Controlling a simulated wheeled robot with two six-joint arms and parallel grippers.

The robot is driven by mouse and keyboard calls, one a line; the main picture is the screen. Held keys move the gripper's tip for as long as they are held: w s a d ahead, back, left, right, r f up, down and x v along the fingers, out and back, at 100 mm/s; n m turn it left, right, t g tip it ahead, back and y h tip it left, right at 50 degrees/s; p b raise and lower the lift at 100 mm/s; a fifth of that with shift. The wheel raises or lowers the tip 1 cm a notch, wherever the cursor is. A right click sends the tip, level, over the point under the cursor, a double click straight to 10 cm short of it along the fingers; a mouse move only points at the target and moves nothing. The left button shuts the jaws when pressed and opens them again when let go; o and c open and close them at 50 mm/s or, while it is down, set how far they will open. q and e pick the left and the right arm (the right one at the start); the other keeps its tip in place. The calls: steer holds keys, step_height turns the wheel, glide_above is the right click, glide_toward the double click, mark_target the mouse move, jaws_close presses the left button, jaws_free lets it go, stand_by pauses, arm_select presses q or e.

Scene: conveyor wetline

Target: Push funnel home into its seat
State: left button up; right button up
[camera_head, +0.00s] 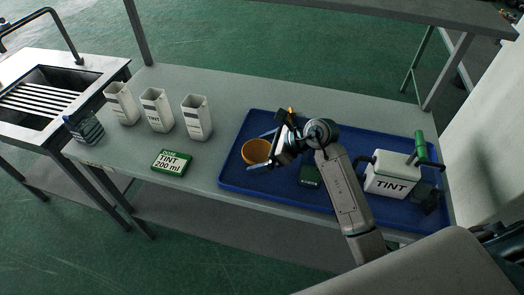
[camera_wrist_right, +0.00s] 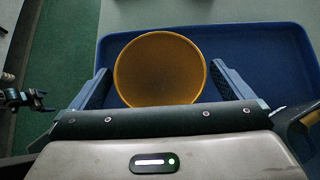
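The funnel appears as an orange, round, bowl-like piece (camera_head: 256,152) on the left part of the blue tray. In the right wrist view its wide mouth (camera_wrist_right: 160,68) faces the camera. My right gripper (camera_head: 262,151) is open, with one blue-grey finger on either side of the funnel. In the right wrist view, gaps seem to show between fingers and rim; contact is not clear. The funnel's lower end and any seat under it are hidden. A dark jointed part (camera_wrist_right: 22,98) at the left edge of the right wrist view may be my left gripper; its fingers are unclear.
The blue tray (camera_head: 232,178) also holds a white TINT box (camera_head: 391,183) with a green handle and a dark green block (camera_head: 310,176). Several white containers (camera_head: 156,110) and a green TINT 200 ml card (camera_head: 172,161) stand left on the grey table. A sink (camera_head: 45,95) is farther left.

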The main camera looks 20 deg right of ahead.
step_height(320, 180, up, 3)
steer(key=shift+f+b, duration=0.15)
steer(key=shift+b, duration=0.8)
steer(key=shift+s+a+r+b, duration=0.2)
steer(key=shift+s+r+b, duration=0.1)
steer(key=shift+s, duration=0.3)
steer(key=s+a+r+b, duration=0.1)
steer(key=s+a+b, duration=0.3)
steer(key=s, duration=1)
steer(key=shift+a+r, duration=0.2)
steer(key=shift+r, duration=0.15)
steer(key=shift+s, duration=0.1)
